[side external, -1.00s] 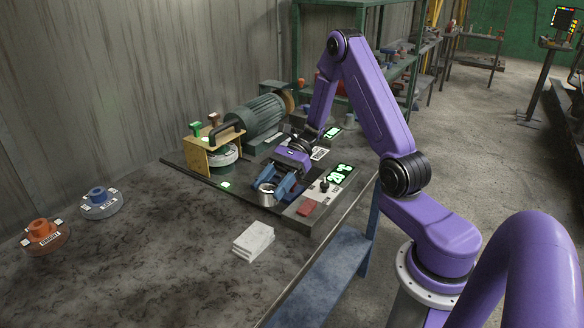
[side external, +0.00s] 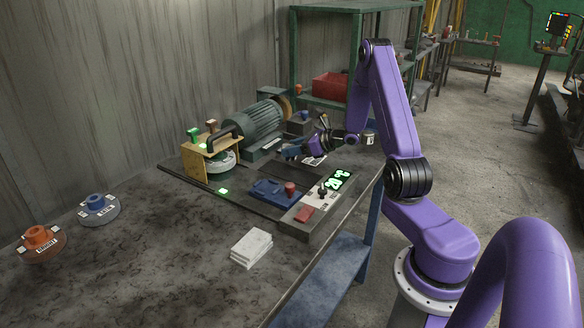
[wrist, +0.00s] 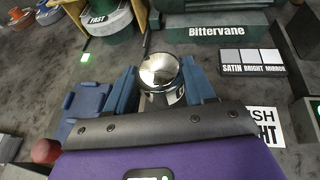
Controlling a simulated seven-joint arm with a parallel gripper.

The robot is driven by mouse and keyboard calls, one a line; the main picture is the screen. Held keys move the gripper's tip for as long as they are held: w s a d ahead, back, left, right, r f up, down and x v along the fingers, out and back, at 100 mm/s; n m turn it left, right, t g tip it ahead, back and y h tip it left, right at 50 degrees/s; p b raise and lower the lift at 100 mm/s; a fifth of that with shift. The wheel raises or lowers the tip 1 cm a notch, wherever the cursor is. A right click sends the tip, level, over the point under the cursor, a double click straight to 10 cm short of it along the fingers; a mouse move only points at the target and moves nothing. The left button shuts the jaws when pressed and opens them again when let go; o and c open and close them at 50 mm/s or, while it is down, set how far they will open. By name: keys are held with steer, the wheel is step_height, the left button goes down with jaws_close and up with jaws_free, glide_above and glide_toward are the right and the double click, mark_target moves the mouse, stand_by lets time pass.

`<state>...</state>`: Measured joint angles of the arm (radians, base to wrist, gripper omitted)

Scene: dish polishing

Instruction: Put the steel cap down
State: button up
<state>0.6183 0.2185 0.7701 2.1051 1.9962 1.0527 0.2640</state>
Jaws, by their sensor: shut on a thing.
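The steel cap (wrist: 161,72) is a shiny, round, mirror-like piece in the wrist view. My gripper (wrist: 158,78) has its two blue jaws shut on the sides of the cap. In the side view my gripper (side external: 289,152) is above the back part of the dark bench plate, near the green motor. The blue fixture (side external: 268,191) with a red knob (side external: 290,188) is empty in front of the gripper. It also shows at the left of the wrist view (wrist: 88,103).
The green motor (side external: 250,122) and yellow frame (side external: 197,160) stand left of the gripper. A SATIN, BRIGHT, MIRROR sample strip (wrist: 250,62) lies right of the cap. A control box (side external: 318,202) and white pads (side external: 251,247) are nearer the front.

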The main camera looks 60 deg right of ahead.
steer(key=shift+f, duration=2.75)
steer(key=o, duration=1.2)
steer(key=shift+f, duration=0.15)
